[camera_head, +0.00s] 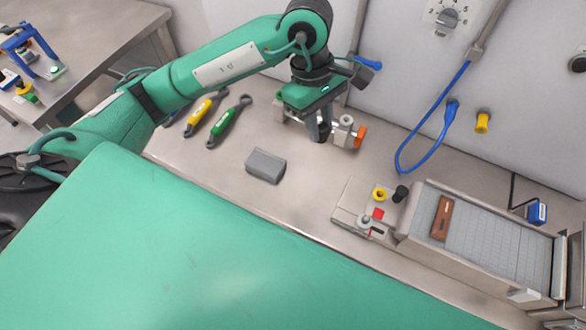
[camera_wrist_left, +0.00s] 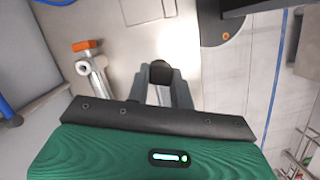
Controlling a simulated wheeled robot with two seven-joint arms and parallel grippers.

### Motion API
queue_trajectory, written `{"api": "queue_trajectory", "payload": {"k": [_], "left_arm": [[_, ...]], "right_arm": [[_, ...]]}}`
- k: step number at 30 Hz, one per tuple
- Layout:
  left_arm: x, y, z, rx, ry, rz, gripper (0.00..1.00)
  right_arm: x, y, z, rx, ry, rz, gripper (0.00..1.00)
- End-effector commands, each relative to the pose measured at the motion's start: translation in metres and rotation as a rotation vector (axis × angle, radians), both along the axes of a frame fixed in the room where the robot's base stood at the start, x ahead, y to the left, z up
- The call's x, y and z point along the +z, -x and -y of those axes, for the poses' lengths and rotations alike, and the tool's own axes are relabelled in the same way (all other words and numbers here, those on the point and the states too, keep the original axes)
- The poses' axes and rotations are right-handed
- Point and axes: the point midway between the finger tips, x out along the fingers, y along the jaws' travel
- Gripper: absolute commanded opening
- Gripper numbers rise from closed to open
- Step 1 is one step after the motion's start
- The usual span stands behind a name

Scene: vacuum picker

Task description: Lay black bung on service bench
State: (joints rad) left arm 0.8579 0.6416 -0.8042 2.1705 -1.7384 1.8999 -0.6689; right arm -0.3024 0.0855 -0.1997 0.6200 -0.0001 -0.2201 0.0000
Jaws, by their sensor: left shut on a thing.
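My left gripper (camera_head: 320,132) is above the service bench (camera_head: 310,205), beside a metal valve with an orange handle. It is shut on the black bung, a small dark piece whose rounded end shows between the fingertips in the left wrist view (camera_wrist_left: 160,72). In the head view the bung (camera_head: 322,138) is small, dark and partly hidden by the fingers. I cannot tell whether it touches the bench. My right gripper is not in view.
The valve (camera_head: 346,132) stands close to the gripper. A grey block (camera_head: 266,166), yellow (camera_head: 206,110) and green (camera_head: 229,121) tools lie on the bench. A control box (camera_head: 350,205) and conveyor (camera_head: 490,245) stand at right. A blue hose (camera_head: 402,150) hangs behind. Bare bench lies around the block.

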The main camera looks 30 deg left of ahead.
Motion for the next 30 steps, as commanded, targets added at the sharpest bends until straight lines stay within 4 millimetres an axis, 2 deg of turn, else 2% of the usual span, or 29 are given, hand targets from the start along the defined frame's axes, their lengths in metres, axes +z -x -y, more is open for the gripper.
{"api": "queue_trajectory", "payload": {"k": [2,5,8,21,24,30], "left_arm": [[0.003,0.002,0.004,-0.026,0.002,0.001,0.0],[-0.005,0.003,0.005,-0.039,0.0,-0.002,0.0],[-0.024,0.004,0.005,-0.039,-0.001,-0.004,0.0],[-0.128,0.003,0.005,-0.036,0.001,-0.004,0.0],[-0.143,0.003,0.005,-0.037,0.001,-0.001,0.0],[-0.157,0.002,0.005,-0.037,0.002,0.0,0.0]], "right_arm": [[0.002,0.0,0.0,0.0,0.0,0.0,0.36],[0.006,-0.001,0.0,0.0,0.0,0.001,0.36],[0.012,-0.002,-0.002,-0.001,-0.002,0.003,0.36],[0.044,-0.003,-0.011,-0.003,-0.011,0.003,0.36],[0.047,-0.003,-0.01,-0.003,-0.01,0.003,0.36],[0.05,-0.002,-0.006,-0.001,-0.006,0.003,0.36]]}}
